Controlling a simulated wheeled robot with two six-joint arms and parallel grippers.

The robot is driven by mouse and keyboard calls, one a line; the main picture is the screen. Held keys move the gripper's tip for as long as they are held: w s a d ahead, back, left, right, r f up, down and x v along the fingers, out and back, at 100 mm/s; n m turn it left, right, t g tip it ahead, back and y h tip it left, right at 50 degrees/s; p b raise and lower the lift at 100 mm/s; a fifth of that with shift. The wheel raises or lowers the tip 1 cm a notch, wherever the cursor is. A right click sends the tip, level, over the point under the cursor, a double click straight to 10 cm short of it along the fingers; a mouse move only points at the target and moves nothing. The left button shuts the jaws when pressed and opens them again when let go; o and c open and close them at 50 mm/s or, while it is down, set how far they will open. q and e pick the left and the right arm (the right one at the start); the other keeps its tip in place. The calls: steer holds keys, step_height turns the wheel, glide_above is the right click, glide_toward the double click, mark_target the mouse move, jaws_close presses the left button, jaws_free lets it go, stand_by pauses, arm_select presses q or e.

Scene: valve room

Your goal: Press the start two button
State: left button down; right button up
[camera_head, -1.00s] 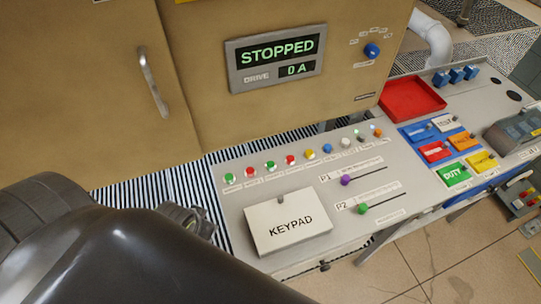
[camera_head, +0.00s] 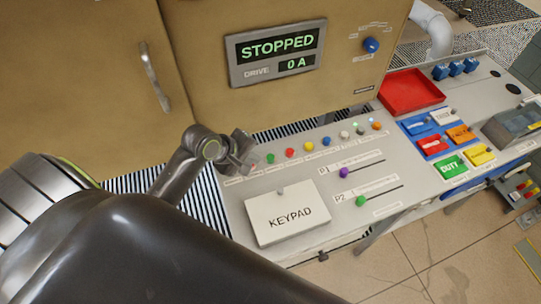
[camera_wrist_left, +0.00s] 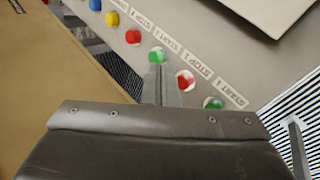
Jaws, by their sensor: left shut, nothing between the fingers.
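The start two button is the green button (camera_head: 270,158) third along the panel's button row. It also shows in the left wrist view (camera_wrist_left: 156,55), between two red buttons. My left gripper (camera_head: 246,155) is shut and empty, over the left end of the row, just left of this button in the head view. In the left wrist view the fingertips (camera_wrist_left: 158,78) point at that green button and seem just short of it; contact cannot be told. The gripper covers the first green button and most of the first red button in the head view. My right gripper is not in view.
The red stop one button (camera_wrist_left: 185,80) and green start one button (camera_wrist_left: 213,103) lie close beside the fingers. The keypad cover (camera_head: 287,213) stands in front of the row. The cabinet display (camera_head: 275,52) reads STOPPED and 0 A. Sliders P1 (camera_head: 343,172) and P2 (camera_head: 361,200) lie to the right.

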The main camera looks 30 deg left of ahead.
arm_select(q)
steer(key=w+r+n+t+h, duration=0.1)
steer(key=w+r+n, duration=0.2)
steer(key=w+n, duration=0.2)
steer(key=shift+w+d+r+n+h, duration=0.15)
steer(key=shift+w+r+n+h, duration=0.25)
steer(key=shift+w, duration=0.8)
steer(key=b, duration=1)
glide_above(267, 158)
step_height(267, 158, down, 6)
steer(key=shift+f, duration=1.45)
steer(key=shift+f+p, duration=0.2)
steer(key=shift+p, duration=0.1)
steer(key=shift+f, duration=0.2)
